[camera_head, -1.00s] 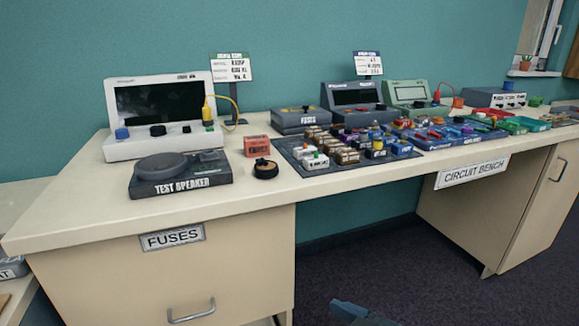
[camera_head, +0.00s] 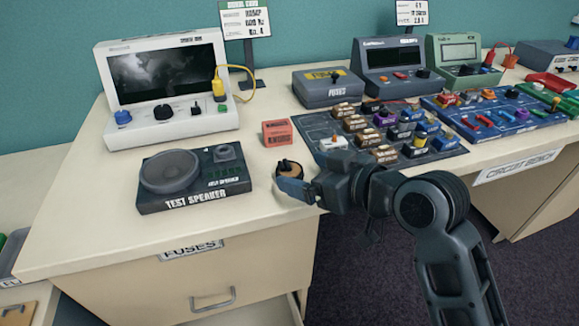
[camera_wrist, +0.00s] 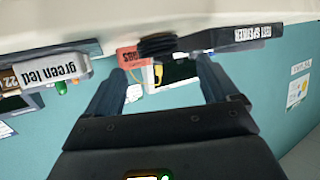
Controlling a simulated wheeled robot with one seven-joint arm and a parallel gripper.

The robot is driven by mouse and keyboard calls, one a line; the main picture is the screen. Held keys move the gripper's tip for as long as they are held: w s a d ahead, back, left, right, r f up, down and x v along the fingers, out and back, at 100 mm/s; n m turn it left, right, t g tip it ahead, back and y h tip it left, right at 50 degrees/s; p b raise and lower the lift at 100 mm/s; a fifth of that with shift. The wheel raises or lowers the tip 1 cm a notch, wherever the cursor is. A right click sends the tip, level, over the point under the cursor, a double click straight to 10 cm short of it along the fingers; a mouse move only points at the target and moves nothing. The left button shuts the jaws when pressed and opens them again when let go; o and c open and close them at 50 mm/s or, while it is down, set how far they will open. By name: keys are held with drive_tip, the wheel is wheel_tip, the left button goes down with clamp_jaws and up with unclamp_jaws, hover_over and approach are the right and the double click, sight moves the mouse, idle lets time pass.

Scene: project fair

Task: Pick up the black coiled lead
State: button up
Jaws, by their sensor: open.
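The black coiled lead (camera_head: 290,167) lies near the bench's front edge, right of the test speaker, with a tan-brown patch on top. My gripper (camera_head: 298,188) is at the bench edge just in front of it and hides its near side. In the wrist view the coil (camera_wrist: 157,47) appears as a dark ridged stack ahead of my fingers, between their lines. My gripper (camera_wrist: 161,70) is open there, with nothing between the fingers.
The test speaker (camera_head: 195,182) sits left of the coil, and a red box (camera_head: 277,133) stands close behind it. A dark mat (camera_head: 312,122) with several small component blocks is to the right. Bare bench top (camera_head: 95,215) lies at the left front.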

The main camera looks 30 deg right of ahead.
sight(292, 167)
drive_tip(key=x, duration=0.5)
drive_tip(key=shift+c, duration=0.2)
drive_tip(key=shift+s, duration=0.1)
drive_tip(key=c, duration=1)
drive_tip(key=shift+r, duration=0.1)
